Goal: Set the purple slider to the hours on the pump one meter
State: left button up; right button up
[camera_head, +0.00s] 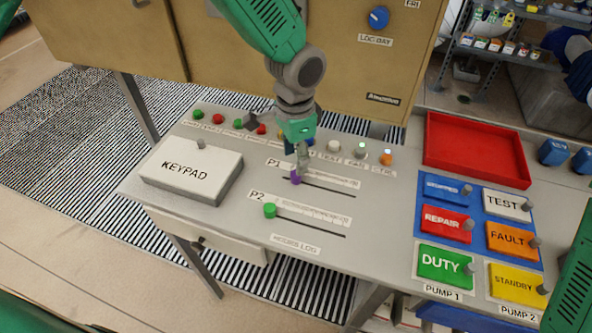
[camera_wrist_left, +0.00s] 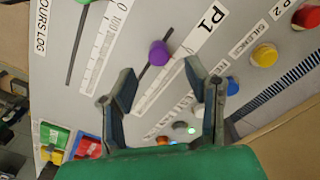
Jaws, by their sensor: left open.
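The purple slider (camera_head: 296,178) sits at the left end of the P1 slot (camera_head: 332,189) on the grey console. My left gripper (camera_head: 303,163) is right above it and partly covers it. In the left wrist view the purple slider (camera_wrist_left: 159,53) shows between the two open fingers of my left gripper (camera_wrist_left: 160,72), with gaps on both sides. A printed scale (camera_wrist_left: 165,80) runs beside the slot; its marks are too small to read in the head view. I cannot make out a pump one hours meter. My right gripper is not in view.
The green P2 slider (camera_head: 270,210) stands nearer the front, above the HOURS LOG label (camera_head: 295,244). A keypad box (camera_head: 192,170) is at left. Several buttons line the back edge. A red tray (camera_head: 475,150) and pump status blocks (camera_head: 447,222) are at right.

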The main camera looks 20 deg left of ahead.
aim_at(296, 177)
pick_arm(q)
jog(key=shift+d+f, duration=0.15)
jog(key=shift+f, duration=2.65)
grip_shut()
